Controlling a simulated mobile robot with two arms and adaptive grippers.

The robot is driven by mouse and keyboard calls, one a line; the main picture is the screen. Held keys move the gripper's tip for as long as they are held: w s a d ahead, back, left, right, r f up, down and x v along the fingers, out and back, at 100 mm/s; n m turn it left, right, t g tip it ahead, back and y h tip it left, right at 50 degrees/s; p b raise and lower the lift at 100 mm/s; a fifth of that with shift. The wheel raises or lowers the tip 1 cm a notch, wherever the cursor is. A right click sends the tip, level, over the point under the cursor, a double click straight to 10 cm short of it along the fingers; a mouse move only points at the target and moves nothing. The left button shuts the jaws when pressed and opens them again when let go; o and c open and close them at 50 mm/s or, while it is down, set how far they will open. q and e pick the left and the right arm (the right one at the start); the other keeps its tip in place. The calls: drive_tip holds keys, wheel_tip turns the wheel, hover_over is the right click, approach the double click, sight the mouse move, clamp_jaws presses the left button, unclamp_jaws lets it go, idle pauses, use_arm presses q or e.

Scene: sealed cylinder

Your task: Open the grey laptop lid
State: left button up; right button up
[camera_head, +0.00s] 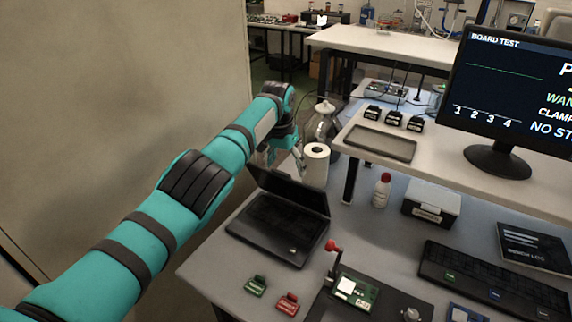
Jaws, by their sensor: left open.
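The dark grey laptop (268,228) sits on the near left of the bench, its keyboard base facing me. Its lid (290,189) is raised at the far side of the base, so the laptop stands open; its exact angle is hard to judge. My left arm reaches in from the left. My left gripper (285,154) is open just beyond the lid's upper edge, beside a white paper roll. Its fingertips are partly hidden, and I cannot tell whether they touch the lid. My right gripper is not in view.
The white paper roll (315,166) stands behind the lid. A green circuit board (357,291) with a red-knobbed clamp (333,247) lies right of the laptop. Green (256,286) and red (288,303) small parts lie in front. A monitor (508,90) stands on the raised shelf.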

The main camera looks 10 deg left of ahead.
use_arm(q)
drive_tip(key=shift+a+r, duration=0.1)
drive_tip(key=shift+r, duration=0.4)
wheel_tip(320, 180, up, 11)
drive_tip(key=s, duration=0.2)
drive_tip(key=shift+a, duration=0.2)
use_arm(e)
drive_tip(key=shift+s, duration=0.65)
use_arm(q)
drive_tip(key=shift+w+f, duration=0.1)
